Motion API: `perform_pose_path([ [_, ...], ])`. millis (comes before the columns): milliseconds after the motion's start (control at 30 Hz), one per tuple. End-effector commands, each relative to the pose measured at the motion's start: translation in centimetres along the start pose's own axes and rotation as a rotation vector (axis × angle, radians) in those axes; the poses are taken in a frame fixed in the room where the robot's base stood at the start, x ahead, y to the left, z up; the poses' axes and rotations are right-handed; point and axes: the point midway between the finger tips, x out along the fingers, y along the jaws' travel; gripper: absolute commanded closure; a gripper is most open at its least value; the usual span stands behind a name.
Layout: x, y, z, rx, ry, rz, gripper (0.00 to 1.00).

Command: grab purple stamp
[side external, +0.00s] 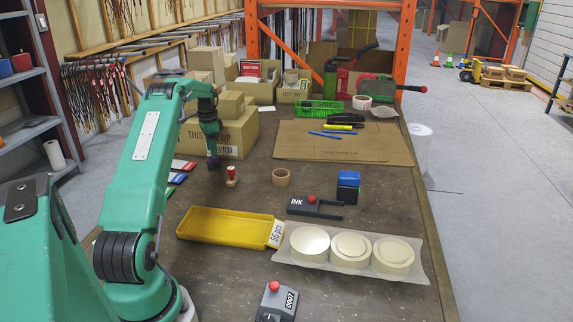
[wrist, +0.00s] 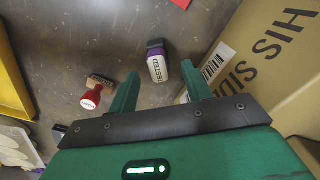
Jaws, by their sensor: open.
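The purple stamp (wrist: 158,66) has a white face marked TESTED and a dark end. The fingers are apart and hold nothing. In the side view my gripper (side external: 212,140) points down beside the large cardboard box, and a small purple part of the stamp (side external: 213,164) shows right below it. The rest of the stamp is hidden or too small to make out there.
The large cardboard box (wrist: 275,65) stands close on the right in the wrist view. The yellow tray (side external: 226,228) lies nearer the front. Bare table lies between these.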

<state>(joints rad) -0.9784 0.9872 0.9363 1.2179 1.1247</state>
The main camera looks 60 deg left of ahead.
Motion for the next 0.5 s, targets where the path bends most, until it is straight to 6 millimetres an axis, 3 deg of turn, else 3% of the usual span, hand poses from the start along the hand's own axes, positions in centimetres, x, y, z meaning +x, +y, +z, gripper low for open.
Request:
perform_pose_path([
  [267, 0.6, 0.1, 0.0, 0.000, -0.001, 0.001, 0.51],
  [500, 3.1, 0.2, 0.1, 0.000, -0.001, 0.002, 0.51],
])
